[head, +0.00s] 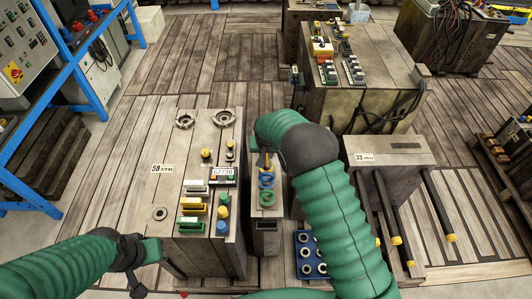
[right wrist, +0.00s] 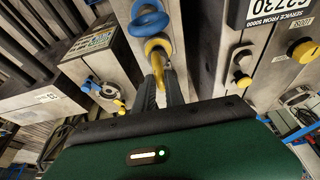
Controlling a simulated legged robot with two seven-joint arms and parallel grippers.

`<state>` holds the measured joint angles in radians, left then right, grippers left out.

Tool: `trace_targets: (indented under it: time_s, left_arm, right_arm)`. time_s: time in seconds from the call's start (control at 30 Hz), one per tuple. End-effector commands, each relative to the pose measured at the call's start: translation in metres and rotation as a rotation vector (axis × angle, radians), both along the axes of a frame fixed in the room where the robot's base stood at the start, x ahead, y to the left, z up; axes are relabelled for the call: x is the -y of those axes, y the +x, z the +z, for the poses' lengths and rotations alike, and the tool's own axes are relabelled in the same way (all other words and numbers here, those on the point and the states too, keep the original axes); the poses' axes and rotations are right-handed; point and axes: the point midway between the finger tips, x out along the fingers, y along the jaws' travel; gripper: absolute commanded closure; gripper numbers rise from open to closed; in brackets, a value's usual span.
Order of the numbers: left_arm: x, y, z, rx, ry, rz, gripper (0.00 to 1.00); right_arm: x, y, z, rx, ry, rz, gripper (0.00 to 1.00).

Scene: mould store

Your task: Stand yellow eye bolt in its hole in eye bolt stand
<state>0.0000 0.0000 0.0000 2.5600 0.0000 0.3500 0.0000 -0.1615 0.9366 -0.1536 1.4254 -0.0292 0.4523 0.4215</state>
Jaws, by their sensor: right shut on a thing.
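The yellow eye bolt (right wrist: 157,46) is between the two dark fingers of my right gripper (right wrist: 161,84), which is shut on it, in the right wrist view. My right forearm hides part of this in the head view. A blue block (head: 312,245) with several grey-rimmed holes, which looks like the eye bolt stand, is low and right of the narrow block, partly beside my arm. My left gripper (head: 138,262) is at the lower left, its opening unclear.
A wide mould (head: 165,190) with coloured clips and knobs stands left of the narrow block. Another mould (head: 400,148) marked 33, with dark rods, stands to the right. A larger mould (head: 360,100) is behind. Open wooden floor (head: 230,60) lies at the back.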

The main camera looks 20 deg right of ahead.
Motion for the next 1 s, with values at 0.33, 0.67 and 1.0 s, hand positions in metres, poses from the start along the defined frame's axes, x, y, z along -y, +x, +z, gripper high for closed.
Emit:
trace_targets:
  time_s: [0.33, 0.67, 1.0]
  left_arm:
    - [0.000, 0.000, 0.000, 0.000, 0.000, 0.000, 0.64]
    - [0.000, 0.000, -0.004, 0.000, 0.000, 0.000, 0.64]
    - [0.000, 0.000, -0.005, 0.000, 0.000, 0.000, 0.64]
  right_arm:
    - [0.000, 0.001, 0.001, 0.003, 0.000, 0.000, 1.00]
    - [-0.002, 0.001, -0.007, 0.003, 0.000, 0.001, 1.00]
    - [-0.003, 0.001, -0.009, 0.004, 0.001, 0.001, 1.00]
